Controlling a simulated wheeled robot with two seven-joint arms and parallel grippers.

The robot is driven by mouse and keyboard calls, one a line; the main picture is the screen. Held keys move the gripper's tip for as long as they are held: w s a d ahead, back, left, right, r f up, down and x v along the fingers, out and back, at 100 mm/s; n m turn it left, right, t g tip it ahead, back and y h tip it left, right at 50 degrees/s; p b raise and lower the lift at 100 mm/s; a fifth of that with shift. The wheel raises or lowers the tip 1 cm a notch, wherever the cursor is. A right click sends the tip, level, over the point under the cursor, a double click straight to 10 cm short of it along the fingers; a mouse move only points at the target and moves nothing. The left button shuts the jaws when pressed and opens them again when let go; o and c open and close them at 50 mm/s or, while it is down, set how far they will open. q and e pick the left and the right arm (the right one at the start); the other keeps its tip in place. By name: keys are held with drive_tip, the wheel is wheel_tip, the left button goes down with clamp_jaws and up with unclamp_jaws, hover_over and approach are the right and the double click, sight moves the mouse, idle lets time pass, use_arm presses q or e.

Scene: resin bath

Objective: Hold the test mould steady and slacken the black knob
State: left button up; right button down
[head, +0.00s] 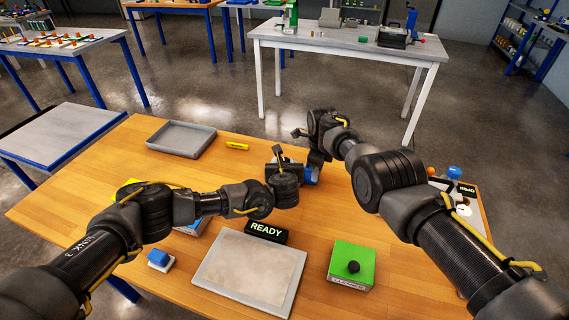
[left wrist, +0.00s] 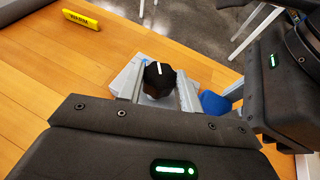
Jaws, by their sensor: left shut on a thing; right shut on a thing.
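The black knob (left wrist: 158,78), with a white mark on top, sits on a light grey block (left wrist: 128,76), which seems to be the test mould. My left gripper (left wrist: 159,88) is shut on the knob, with one finger on each side. A blue part (left wrist: 214,103) shows at the block's right side and also in the head view (head: 312,176). My right gripper (head: 317,163) comes in from the right and is shut at this blue part; its exact contact is hidden. In the head view my left gripper covers the knob and most of the block.
A yellow marker (head: 237,146) and grey tray (head: 155,142) lie behind. In front are a READY sign (head: 267,231), a grey plate (head: 250,268), a green box (head: 345,252) with a black ball knob and a blue-and-white block (head: 160,260). A control panel (head: 470,211) stands at right.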

use_arm(q)
drive_tip(key=o, duration=1)
drive_tip(key=v, duration=1.2)
drive_tip(key=shift+r, duration=0.1)
